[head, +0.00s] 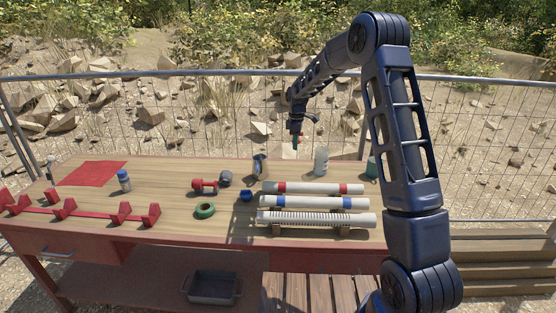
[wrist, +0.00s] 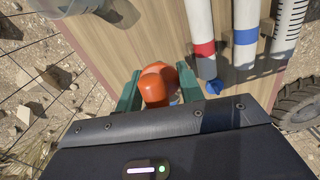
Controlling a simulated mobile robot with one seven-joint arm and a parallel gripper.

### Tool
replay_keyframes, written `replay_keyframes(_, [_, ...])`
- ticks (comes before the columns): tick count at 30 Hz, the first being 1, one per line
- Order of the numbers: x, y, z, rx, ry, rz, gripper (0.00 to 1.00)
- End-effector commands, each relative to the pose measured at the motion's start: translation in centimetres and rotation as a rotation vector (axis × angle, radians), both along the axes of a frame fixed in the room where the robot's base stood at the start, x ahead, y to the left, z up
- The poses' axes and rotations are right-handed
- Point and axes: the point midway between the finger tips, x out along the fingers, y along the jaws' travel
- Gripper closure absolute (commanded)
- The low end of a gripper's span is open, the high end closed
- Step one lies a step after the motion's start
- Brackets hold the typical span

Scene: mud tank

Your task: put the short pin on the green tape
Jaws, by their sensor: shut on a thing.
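My gripper (head: 296,143) is raised above the back of the table, right of its middle. In the wrist view its green fingers (wrist: 157,93) are shut on an orange, rounded piece, which I take to be the short pin (wrist: 153,86). Its lower part is mostly hidden by the fingers and my wrist. In the head view only a small red-orange bit shows by the fingertips. The green tape (head: 204,210) is a ring lying flat near the table's front edge, left of the tubes and well forward and left of my gripper. Its top looks clear.
White tubes with a red band (head: 315,188) and a blue band (head: 300,202), and a ribbed tube (head: 310,218), lie at right. A red dumbbell-shaped thing (head: 204,186) and a blue piece (head: 246,195) lie near the tape. A clear bottle (head: 321,162) stands behind.

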Motion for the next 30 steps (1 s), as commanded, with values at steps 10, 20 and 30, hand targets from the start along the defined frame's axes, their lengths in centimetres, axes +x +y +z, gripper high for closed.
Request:
replay_keyframes(10, [-1.1, 4.2, 0.7, 0.000, 0.000, 0.016, 0.86])
replay_keyframes(20, [-6.3, 17.3, 1.7, -0.001, 0.000, 0.054, 0.86])
replay_keyframes(30, [-14.3, 29.7, 2.8, -0.002, -0.001, 0.090, 0.86])
